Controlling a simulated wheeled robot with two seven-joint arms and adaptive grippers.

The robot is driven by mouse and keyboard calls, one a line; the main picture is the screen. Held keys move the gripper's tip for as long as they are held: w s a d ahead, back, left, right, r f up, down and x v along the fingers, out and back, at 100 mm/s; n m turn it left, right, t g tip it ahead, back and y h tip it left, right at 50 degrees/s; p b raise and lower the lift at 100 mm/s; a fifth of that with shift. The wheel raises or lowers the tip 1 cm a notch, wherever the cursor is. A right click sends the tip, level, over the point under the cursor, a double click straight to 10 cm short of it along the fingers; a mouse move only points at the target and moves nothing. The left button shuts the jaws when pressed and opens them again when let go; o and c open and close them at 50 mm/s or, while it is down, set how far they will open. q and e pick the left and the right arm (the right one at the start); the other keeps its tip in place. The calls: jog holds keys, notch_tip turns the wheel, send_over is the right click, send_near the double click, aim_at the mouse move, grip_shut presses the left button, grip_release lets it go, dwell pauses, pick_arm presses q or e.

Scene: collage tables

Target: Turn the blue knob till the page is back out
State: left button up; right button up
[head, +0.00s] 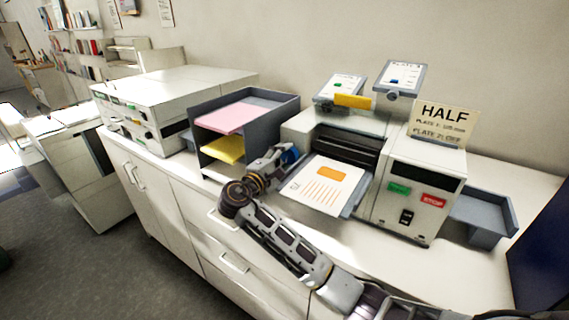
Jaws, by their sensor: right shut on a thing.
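My right arm reaches in from the lower right, and its gripper (285,159) is at the left side of a white desktop machine (415,170). It is shut on the blue knob (292,154), which is partly hidden by the fingers. A white page (318,192) with an orange block and orange lines lies on the grey tray at the machine's front, below a dark slot with rollers (345,150). Whether its far edge is inside the slot is hard to tell. My left gripper is not in view.
A grey two-level shelf (200,148) with pink and yellow paper stands left of the gripper. A larger white machine (170,90) is farther left. The main machine has green and red STOP buttons (432,201), a HALF sign (443,120) and a grey side tray (484,212).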

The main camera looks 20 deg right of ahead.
jog(key=shift+f+m, duration=0.1)
jog(key=shift+m, duration=0.3)
jog(key=shift+b, duration=0.3)
jog(key=o, duration=1)
jog(key=shift+a, duration=0.1)
jog(key=shift+v, duration=5.95)
